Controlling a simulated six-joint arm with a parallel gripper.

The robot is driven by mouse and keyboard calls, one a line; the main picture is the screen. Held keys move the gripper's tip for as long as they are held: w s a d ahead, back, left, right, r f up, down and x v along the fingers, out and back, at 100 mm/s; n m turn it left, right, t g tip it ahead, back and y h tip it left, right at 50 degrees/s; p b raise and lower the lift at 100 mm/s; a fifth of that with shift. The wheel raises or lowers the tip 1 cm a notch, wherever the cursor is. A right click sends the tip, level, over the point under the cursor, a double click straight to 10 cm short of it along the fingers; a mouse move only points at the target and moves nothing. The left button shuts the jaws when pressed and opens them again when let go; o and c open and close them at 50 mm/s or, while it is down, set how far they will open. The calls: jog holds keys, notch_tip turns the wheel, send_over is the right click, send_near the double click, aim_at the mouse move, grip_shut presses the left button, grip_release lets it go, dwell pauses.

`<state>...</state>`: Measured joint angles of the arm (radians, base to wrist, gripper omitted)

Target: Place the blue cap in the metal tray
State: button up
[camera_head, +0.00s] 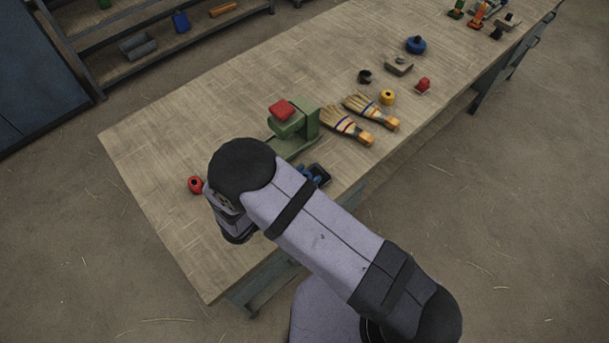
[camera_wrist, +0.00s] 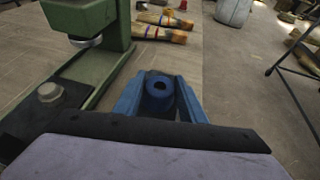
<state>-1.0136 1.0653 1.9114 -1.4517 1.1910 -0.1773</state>
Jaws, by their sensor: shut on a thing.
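The blue cap (camera_wrist: 159,86), a short cylinder with a dark hole, sits between the two blue fingers of my gripper (camera_wrist: 158,98) in the wrist view. My gripper is shut on it. In the head view my gripper (camera_head: 312,174) shows only partly beyond my arm, with blue and dark parts near the table's right edge, beside the green machine. The cap cannot be told apart from the blue fingers there. A grey open tray (camera_head: 138,46) lies on the shelf at upper left; I cannot tell whether it is the metal tray.
The green machine (camera_head: 306,121) with a red top stands close to my gripper. A red cap (camera_head: 195,184), a yellow cap (camera_head: 388,97) and a blue round object (camera_head: 415,45) are on the table (camera_head: 190,110). The left tabletop is mostly clear.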

jog(key=shift+f, duration=0.1)
jog(key=shift+f+b, duration=0.35)
jog(key=shift+b, duration=0.1)
jog(key=shift+f, duration=0.2)
jog(key=o, duration=1.1)
jog(key=shift+r, duration=0.2)
jog(key=shift+r+p, duration=0.6)
jog(key=b+v, duration=0.4)
jog(key=v, duration=0.8)
jog(key=shift+f, duration=0.15)
